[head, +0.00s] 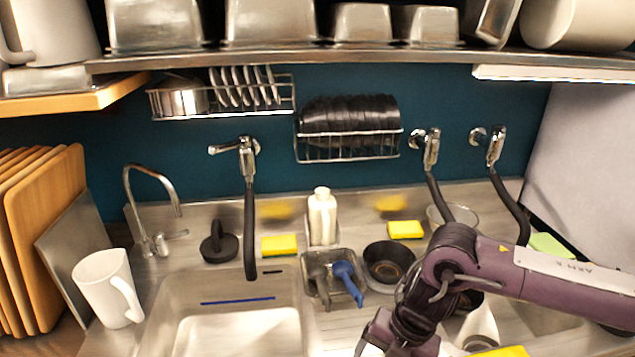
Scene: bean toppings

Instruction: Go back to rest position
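My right arm comes in from the right of the head view and bends down at its wrist over the right part of the sink counter. My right gripper (395,340) is at the bottom edge, partly cut off, and its fingertips do not show clearly. I cannot tell whether it is open or shut, or whether it holds anything. My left gripper is not in view.
A white mug (105,288) stands left of the sink basin (185,290). A container with a blue-handled tool (347,283), a dark bowl (388,262), a white bottle (322,217) and yellow sponges (279,245) are near the arm. A metal shelf (290,61) hangs above.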

